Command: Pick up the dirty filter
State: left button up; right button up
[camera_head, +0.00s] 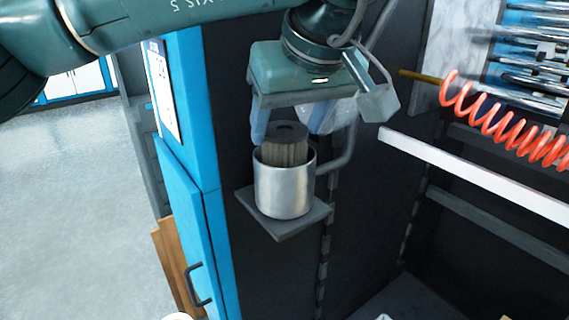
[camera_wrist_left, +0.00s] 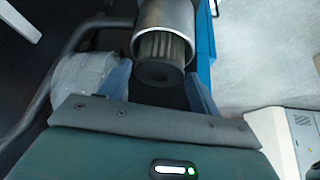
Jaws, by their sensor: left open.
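The dirty filter (camera_head: 285,146) is a brown-grey pleated cylinder with a dark cap. It stands upright, partly inside a metal canister (camera_head: 284,190), with its top above the rim; its lower part is hidden. In the left wrist view the filter (camera_wrist_left: 161,62) sticks out of the canister (camera_wrist_left: 165,14) toward the gripper. My left gripper (camera_head: 289,125) is open above the canister, its blue fingers on either side of the filter's cap. The left wrist view shows the fingers (camera_wrist_left: 158,82) apart, with a visible gap to the filter. My right gripper is not in view.
The canister sits on a small dark shelf (camera_head: 284,231) on a dark panel. A bent pipe runs beside it. A blue cabinet (camera_head: 190,215) stands to the left. A red coiled hose (camera_head: 500,120) and a white rail (camera_head: 480,175) are at right. Open floor lies far left.

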pick_arm(q)
jog(key=shift+w+a+f, duration=0.1)
jog(key=shift+w+f, duration=0.2)
jog(key=shift+f, duration=0.3)
jog(key=shift+c, duration=0.2)
jog(key=c, duration=0.9)
jog(key=shift+s+r, duration=0.1)
